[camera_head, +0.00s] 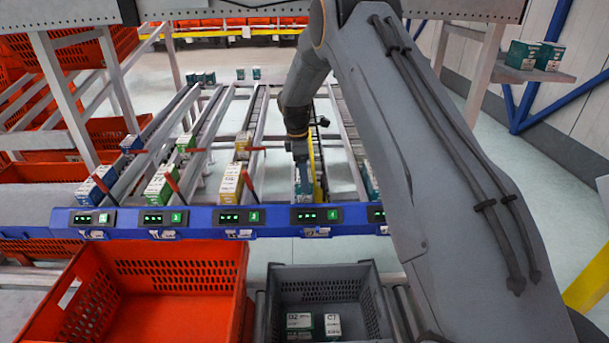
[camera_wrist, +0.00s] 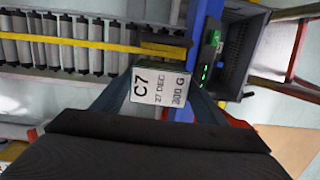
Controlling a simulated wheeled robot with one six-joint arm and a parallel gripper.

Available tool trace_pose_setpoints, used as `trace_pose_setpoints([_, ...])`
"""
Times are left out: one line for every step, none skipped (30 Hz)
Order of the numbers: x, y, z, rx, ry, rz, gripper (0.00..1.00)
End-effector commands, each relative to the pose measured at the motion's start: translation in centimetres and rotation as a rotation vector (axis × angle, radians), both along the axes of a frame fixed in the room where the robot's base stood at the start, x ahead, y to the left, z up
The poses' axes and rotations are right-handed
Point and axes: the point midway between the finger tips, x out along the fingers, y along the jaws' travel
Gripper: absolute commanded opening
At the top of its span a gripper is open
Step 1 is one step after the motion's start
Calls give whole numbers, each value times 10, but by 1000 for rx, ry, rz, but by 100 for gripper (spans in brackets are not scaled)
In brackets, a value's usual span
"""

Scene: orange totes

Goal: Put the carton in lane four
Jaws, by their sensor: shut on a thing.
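My gripper (camera_head: 303,165) is over lane four, just behind the blue front rail, and is shut on a carton. Lane four's lit display (camera_head: 310,215) is on the rail directly in front. A yellow bar (camera_head: 317,160) runs along the lane's right side. I cannot tell whether the carton touches the lane's rollers (camera_wrist: 65,57).
Lanes to the left hold a blue-white carton (camera_head: 96,185), a green one (camera_head: 160,184) and a yellow one (camera_head: 231,183). In front stand an empty orange tote (camera_head: 215,262) and a grey tote (camera_head: 318,275) with cartons D2 (camera_head: 299,322) and C7 (camera_head: 332,325).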

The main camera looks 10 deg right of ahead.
Motion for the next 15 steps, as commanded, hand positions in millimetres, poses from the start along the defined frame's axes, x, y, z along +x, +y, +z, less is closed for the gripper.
trace_pose_setpoints([0,0,1,0,-1,0,37])
trace_pose_setpoints([0,0,1,0,-1,0,37])
trace_pose_setpoints([0,0,1,0,-1,0,37])
trace_pose_setpoints([0,0,1,0,-1,0,37])
trace_pose_setpoints([0,-1,1,0,-1,-1,37])
trace_pose_setpoints([0,-1,1,0,-1,-1,37])
trace_pose_setpoints([0,-2,1,0,-1,-1,37])
trace_pose_setpoints([0,-2,1,0,-1,-1,37])
trace_pose_setpoints([0,-2,1,0,-1,-1,37])
trace_pose_setpoints([0,-2,1,0,-1,-1,37])
trace_pose_setpoints([0,-2,1,0,-1,0,37])
trace_pose_setpoints([0,-2,1,0,-1,0,37])
trace_pose_setpoints([0,-2,1,0,-1,0,69])
trace_pose_setpoints([0,-2,1,0,-1,0,74])
trace_pose_setpoints([0,-2,1,0,-1,0,81])
